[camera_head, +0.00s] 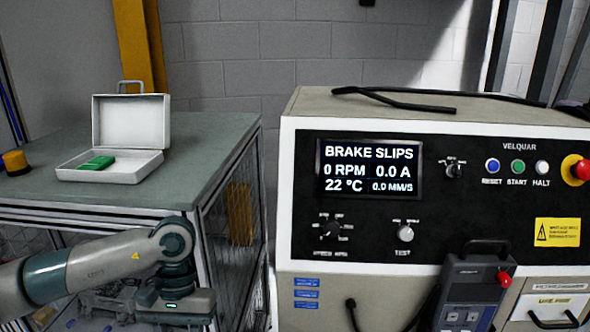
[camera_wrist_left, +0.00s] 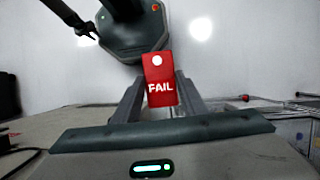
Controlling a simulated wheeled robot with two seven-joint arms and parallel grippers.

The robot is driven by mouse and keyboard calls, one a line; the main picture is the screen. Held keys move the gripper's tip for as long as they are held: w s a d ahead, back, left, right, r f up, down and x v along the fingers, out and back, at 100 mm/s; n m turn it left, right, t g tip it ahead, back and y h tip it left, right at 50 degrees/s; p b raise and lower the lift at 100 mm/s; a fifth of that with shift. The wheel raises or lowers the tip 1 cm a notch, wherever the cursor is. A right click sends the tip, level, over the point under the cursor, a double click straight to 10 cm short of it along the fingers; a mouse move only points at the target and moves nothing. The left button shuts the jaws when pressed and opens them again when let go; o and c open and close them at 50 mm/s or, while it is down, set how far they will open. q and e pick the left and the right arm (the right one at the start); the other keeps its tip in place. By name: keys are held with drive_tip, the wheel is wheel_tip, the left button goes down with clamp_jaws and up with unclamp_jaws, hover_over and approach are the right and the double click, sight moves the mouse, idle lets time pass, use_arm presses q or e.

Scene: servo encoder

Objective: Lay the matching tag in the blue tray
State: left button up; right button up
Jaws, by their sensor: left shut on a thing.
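A red tag (camera_wrist_left: 160,72) marked FAIL, with a white hole near its top, stands upright between the fingers of my left gripper (camera_wrist_left: 160,100), which is shut on it. In the head view my left arm comes in low on the left, with the wrist in front of the grey bench; its fingertips and the tag are hidden there. The machine's display (camera_head: 369,170) reads BRAKE SLIPS, 0 RPM, 0.0 A, 22 °C and 0.0 MM/S. I cannot make out a blue tray in either view. My right gripper is not seen in the head view.
An open white case (camera_head: 129,170) with a green object (camera_head: 97,162) in it stands on the bench (camera_head: 205,150). A yellow-and-dark item (camera_head: 15,162) is at the bench's left. The machine (camera_head: 289,170) has a handheld box (camera_head: 472,290) and a red stop button (camera_head: 580,169) on its front.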

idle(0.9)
use_arm(q)
drive_tip(key=w+x, duration=0.1)
drive_tip(key=x, duration=1.3)
drive_tip(key=shift+w+f, duration=0.25)
drive_tip(key=shift+f, duration=0.25)
drive_tip(key=shift+d, duration=0.15)
drive_tip(key=shift+w+d, duration=0.3)
drive_tip(key=shift+d, duration=0.2)
